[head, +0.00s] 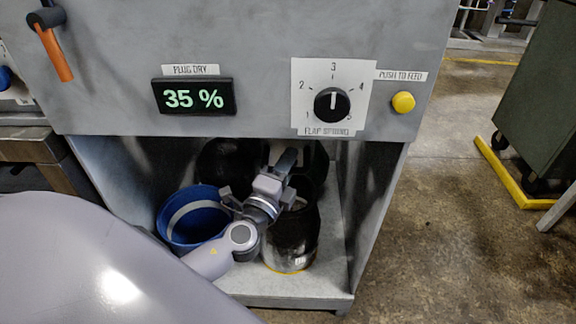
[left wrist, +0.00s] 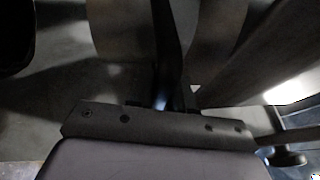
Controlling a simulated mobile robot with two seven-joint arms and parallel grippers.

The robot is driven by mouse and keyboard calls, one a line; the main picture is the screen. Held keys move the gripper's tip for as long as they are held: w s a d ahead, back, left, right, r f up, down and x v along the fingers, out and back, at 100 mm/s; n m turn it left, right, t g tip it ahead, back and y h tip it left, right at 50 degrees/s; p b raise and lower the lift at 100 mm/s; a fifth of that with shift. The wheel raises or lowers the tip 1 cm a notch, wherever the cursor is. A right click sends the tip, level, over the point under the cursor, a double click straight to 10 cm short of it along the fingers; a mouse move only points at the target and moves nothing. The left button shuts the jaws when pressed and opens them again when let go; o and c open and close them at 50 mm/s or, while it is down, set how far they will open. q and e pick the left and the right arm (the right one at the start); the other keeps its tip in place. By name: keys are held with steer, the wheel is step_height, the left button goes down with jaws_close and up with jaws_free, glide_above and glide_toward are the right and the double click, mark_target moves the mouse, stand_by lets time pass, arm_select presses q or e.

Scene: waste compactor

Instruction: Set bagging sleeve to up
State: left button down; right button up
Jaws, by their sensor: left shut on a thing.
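A dark cylindrical sleeve (head: 293,240) with a yellow lower edge hangs or stands in the open bay under the machine panel; it looks like the bagging sleeve. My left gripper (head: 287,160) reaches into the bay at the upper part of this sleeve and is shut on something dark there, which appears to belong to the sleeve. The exact grip is hidden in shadow. In the left wrist view the dark fingers (left wrist: 165,60) are close together, with grey and brown surfaces behind. My right gripper is not in view.
A blue bucket (head: 196,225) with a pale band is left of my left wrist. A green bin (head: 540,95) stands right; the floor between is clear.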

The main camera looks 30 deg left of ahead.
arm_select(q)
steer(key=shift+r, duration=0.4)
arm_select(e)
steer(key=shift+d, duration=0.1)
arm_select(q)
steer(key=c, duration=1.1)
jaws_free()
steer(key=shift+f, duration=0.1)
steer(key=b+v, duration=0.1)
steer(key=v, duration=0.6)
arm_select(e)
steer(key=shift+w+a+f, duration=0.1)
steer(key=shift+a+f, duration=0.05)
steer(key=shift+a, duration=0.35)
arm_select(q)
steer(key=shift+s, duration=0.1)
